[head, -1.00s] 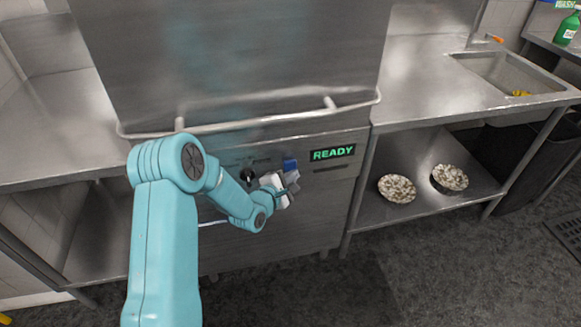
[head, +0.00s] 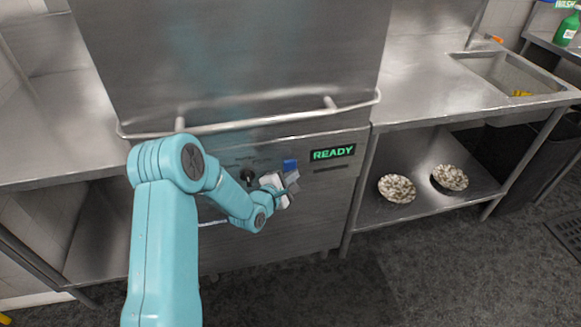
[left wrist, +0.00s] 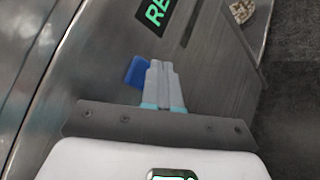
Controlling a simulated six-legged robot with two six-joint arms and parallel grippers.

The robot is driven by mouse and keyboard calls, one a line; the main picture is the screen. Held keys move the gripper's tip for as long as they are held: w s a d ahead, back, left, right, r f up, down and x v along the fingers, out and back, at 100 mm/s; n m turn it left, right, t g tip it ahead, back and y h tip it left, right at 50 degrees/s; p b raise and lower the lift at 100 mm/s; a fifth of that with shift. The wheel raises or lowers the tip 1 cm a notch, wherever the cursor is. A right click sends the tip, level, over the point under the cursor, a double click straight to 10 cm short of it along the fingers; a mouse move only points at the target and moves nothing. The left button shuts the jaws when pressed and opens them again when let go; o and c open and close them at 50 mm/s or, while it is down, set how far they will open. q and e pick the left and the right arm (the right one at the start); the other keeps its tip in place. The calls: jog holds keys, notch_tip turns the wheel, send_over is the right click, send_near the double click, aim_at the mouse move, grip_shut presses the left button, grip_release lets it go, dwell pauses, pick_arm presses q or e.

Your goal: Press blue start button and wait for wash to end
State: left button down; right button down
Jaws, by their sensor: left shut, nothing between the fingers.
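The blue start button (head: 290,164) sits on the steel front panel of the dishwasher (head: 230,185), just left of the green READY display (head: 333,153). In the left wrist view the blue button (left wrist: 135,71) shows beside the fingertips, partly hidden behind them. My left gripper (head: 293,183) is shut and empty, with its tips in front of the panel just below the button. In the left wrist view the closed fingers (left wrist: 158,72) point at the panel. I cannot tell whether they touch it. My right gripper is not in view.
A handle bar (head: 250,121) runs across the dishwasher hood above the panel. A black knob (head: 247,175) sits left of the button. Steel counters flank the machine. A sink (head: 510,75) is at far right.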

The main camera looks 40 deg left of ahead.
pick_arm(q)
jog(key=shift+w+a+b, duration=0.25)
jog(key=shift+a+b, duration=0.05)
jog(key=shift+b, duration=0.1)
jog(key=shift+w+a, duration=0.35)
jog(key=shift+a, duration=0.05)
dwell(0.9)
jog(key=shift+s+d+b, duration=0.1)
jog(key=shift+b, duration=0.2)
jog(key=shift+s+d, duration=0.5)
jog(key=shift+d, duration=0.1)
jog(key=s+d+b, duration=0.1)
jog(key=s+d, duration=0.2)
jog(key=d, duration=0.1)
jog(key=shift+s, duration=0.15)
